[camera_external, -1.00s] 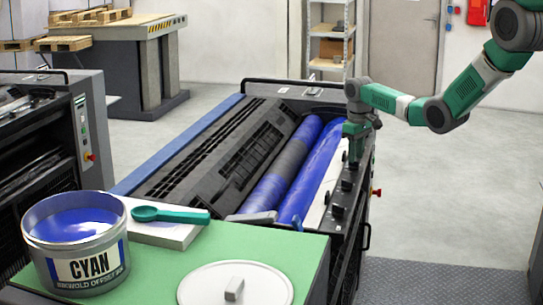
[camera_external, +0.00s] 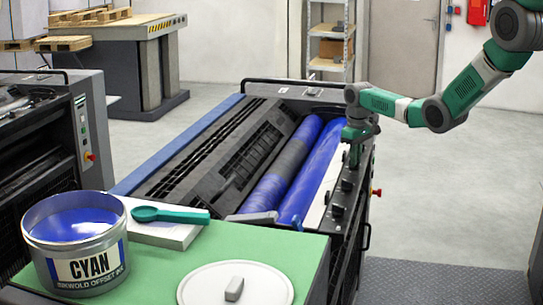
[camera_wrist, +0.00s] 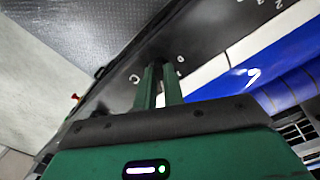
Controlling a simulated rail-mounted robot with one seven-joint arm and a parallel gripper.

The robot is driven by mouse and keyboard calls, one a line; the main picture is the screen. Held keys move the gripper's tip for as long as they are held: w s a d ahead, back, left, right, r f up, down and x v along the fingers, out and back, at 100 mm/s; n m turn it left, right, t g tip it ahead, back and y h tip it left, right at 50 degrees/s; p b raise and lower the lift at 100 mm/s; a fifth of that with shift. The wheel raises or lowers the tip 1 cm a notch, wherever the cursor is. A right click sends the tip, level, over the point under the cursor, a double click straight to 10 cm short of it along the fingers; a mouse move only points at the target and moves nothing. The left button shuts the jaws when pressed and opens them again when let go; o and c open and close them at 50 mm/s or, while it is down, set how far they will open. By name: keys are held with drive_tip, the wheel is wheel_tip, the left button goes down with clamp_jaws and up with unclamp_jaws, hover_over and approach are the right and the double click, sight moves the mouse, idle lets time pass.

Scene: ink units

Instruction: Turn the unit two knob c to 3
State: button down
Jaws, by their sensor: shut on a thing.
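Unit two is the black press (camera_external: 215,165) with blue rollers in the middle of the external view. A row of black knobs (camera_external: 347,185) runs along its right-hand panel. My gripper (camera_external: 354,162) points down at the far part of that row. In the wrist view my gripper (camera_wrist: 162,70) has its two green fingers close together on a dark knob, mostly hidden between and behind the fingertips. A white letter C (camera_wrist: 134,78) is printed just left of the fingers, and a small white mark (camera_wrist: 179,73) shows just right. The knob's pointer cannot be made out.
Other knobs stand nearer the camera on the same panel. A red button (camera_external: 376,192) sits on the press's right side. The floor to the right is clear.

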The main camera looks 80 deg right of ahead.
drive_tip(key=m+p, duration=0.1)
drive_tip(key=m, duration=0.3)
drive_tip(key=shift+w+m, duration=0.1)
drive_tip(key=shift+m, duration=0.3)
drive_tip(key=shift+m+p, duration=0.4)
drive_tip(key=shift+m, duration=1.8)
drive_tip(key=c, duration=1.5)
unclamp_jaws()
drive_tip(key=shift+r, duration=0.1)
wheel_tip(320, 180, up, 8)
drive_tip(key=shift+f+p, duration=0.15)
drive_tip(key=shift+p, duration=0.2)
